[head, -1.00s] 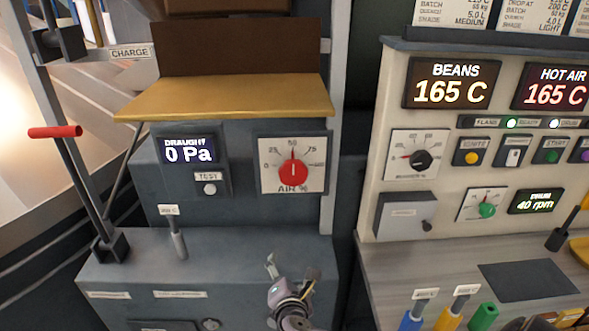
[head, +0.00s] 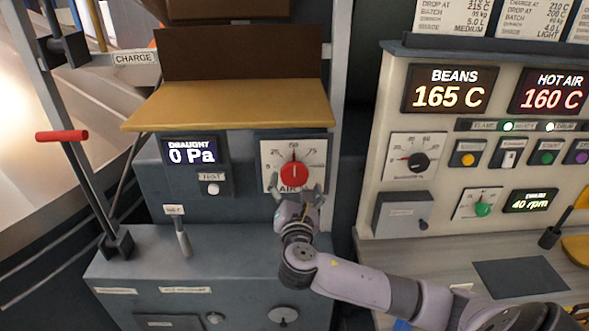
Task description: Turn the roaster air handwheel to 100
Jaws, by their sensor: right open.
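The air dial with its round red knob (head: 292,174) is on a white plate (head: 317,150) on the grey cabinet, in the middle of the head view. The knob's pointer stands upright, near the 50 mark. My right gripper (head: 297,192) is just below the knob, with its fingers open and spread to either side of the knob's lower part. Whether the fingers touch the knob I cannot tell. The gripper covers part of the AIR label. My left gripper is not in view.
A draught display (head: 191,151) reading 0 Pa is left of the dial. A yellow shelf (head: 230,105) juts out above it. A red-handled lever (head: 62,135) stands at the left. The control panel (head: 393,110) at the right shows beans 165 C and hot air 160 C.

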